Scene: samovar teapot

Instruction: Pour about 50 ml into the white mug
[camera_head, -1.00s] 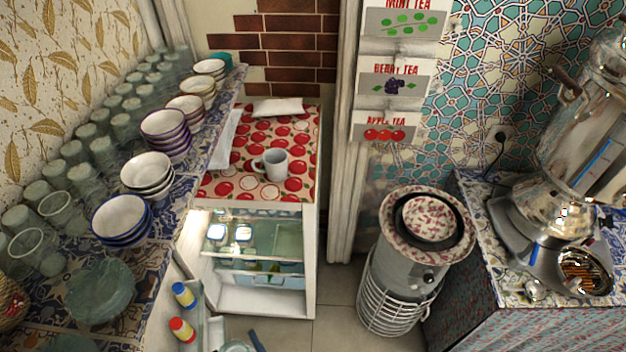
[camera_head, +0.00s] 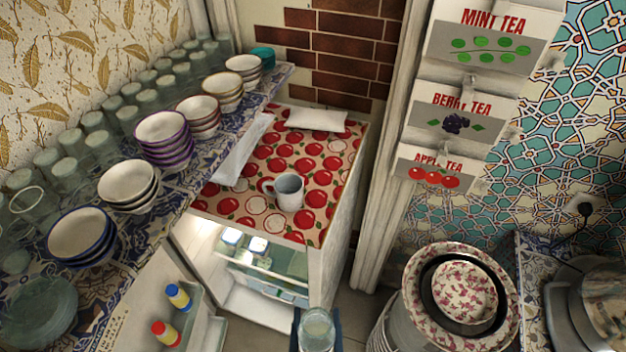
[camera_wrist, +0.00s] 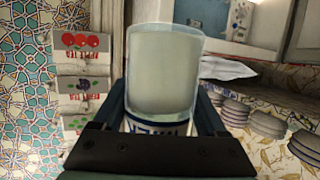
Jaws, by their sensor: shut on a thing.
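The white mug (camera_head: 287,192) stands upright on the red-patterned cloth (camera_head: 237,205) on top of a small white open-fronted fridge. Its handle points left, and its inside looks pale with no clear liquid level. My gripper (camera_head: 317,330) is at the bottom of the head view, below and in front of the mug and apart from it. It is shut on a clear glass container (camera_head: 317,322). In the wrist view, the glass container (camera_wrist: 165,70) sits between the dark fingers, looks pale inside and has a white band with blue lettering, partly hidden by my gripper.
A shelf at left holds stacked bowls (camera_head: 128,182) and several glasses. A white packet (camera_head: 316,119) lies behind the mug. Bottles (camera_head: 178,297) stand in the open door at lower left.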

